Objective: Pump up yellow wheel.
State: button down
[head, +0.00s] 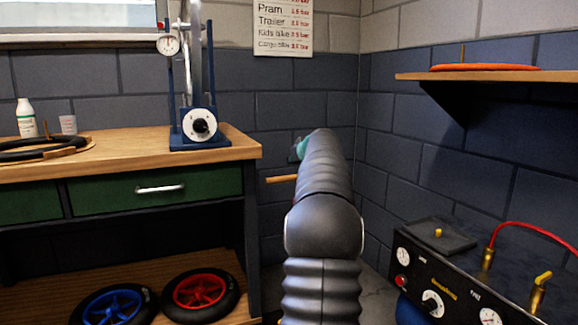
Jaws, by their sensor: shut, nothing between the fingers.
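No yellow wheel shows in the head view. A wall chart (284,25) lists Pram, Trailer, Kids bike and Cargo bike with red values too small to read surely. My dark arm reaches up the middle; its fingers are hidden behind it.
A workbench (225,142) at left carries a blue stand (199,143) with a gauge, a bottle (26,118) and a black tyre (30,150). Blue (112,306) and red (199,290) wheels lie on its lower shelf. A wall shelf (500,76) juts out at right.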

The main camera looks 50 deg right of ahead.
jog(key=s+d+f+m+g+h, duration=0.1)
jog(key=s+d+f+g+h, duration=0.2)
jog(key=s+d+f+h, duration=0.45)
jog(key=w+a+n+t+y, duration=0.1)
jog(key=w+a+t+y, duration=0.1)
jog(key=w+a+t, duration=0.15)
notch_tip(320, 180, up, 4)
jog(key=t+y+p, duration=0.2)
jog(key=t+y, duration=0.1)
jog(key=t, duration=0.2)
send_over(282, 177)
jog(key=shift+a, duration=0.1)
jog(key=shift+s+a+f+b, duration=0.15)
jog(key=shift+f+b, duration=0.15)
jog(key=shift+f, duration=0.4)
jog(key=shift+s+f+b, duration=0.2)
jog(key=shift+f+b, duration=0.15)
jog(key=shift+f, duration=0.3)
jog(key=shift+s+a+f+b, duration=0.15)
jog(key=shift+f+b, duration=0.15)
jog(key=shift+f, duration=0.4)
jog(key=shift+d, duration=0.1)
